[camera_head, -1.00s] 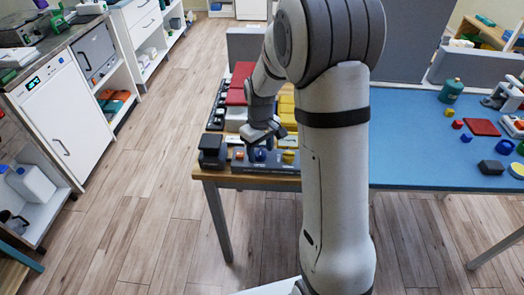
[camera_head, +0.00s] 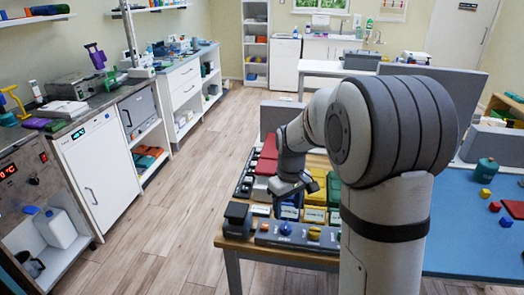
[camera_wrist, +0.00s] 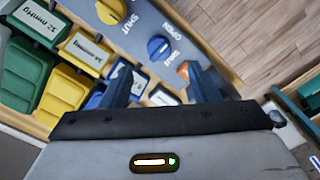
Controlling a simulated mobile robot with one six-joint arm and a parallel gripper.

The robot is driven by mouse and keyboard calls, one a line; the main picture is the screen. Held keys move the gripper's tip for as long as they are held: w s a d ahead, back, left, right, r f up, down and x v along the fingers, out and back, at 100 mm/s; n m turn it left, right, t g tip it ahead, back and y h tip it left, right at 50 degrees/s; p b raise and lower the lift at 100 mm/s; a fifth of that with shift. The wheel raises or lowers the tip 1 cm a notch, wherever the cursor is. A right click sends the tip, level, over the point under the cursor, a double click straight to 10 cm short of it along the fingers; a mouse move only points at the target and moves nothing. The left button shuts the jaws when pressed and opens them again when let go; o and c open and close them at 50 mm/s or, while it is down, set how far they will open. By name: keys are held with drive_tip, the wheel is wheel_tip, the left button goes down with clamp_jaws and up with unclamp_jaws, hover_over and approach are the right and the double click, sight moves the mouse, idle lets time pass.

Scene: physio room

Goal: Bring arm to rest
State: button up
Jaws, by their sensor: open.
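My arm stands upright in the right half of the head view and bends down to my gripper (camera_head: 294,188). My gripper hangs above the near end of a table with bins and a knob panel. In the wrist view my gripper (camera_wrist: 160,84) has two dark fingers apart, with nothing held between them. The grey panel (camera_head: 265,238) carries a blue knob (camera_head: 285,228) and a yellow knob (camera_head: 314,234). In the wrist view the blue knob (camera_wrist: 159,47) lies beyond the fingertips, apart from them, among SHUT and OPEN labels. My arm hides part of the table.
A blue-topped table (camera_head: 475,240) with small coloured blocks and a green canister (camera_head: 485,171) is at right. Red boxes (camera_head: 267,155) and yellow bins (camera_head: 315,197) stand near my gripper. A counter with a white cabinet (camera_head: 92,170) lines the left. Wooden floor between is clear.

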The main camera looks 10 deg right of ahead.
drive_tip(key=s+r+m+t, duration=0.1)
drive_tip(key=s+r, duration=0.3)
drive_tip(key=s, duration=0.7)
drive_tip(key=s+r+m+t+p, duration=0.1)
drive_tip(key=s+r+m, duration=0.3)
drive_tip(key=s, duration=0.6)
drive_tip(key=shift+s+d+m+t, duration=0.2)
drive_tip(key=shift+s+m+t, duration=0.1)
drive_tip(key=shift+s, duration=0.05)
drive_tip(key=shift+c, duration=0.2)
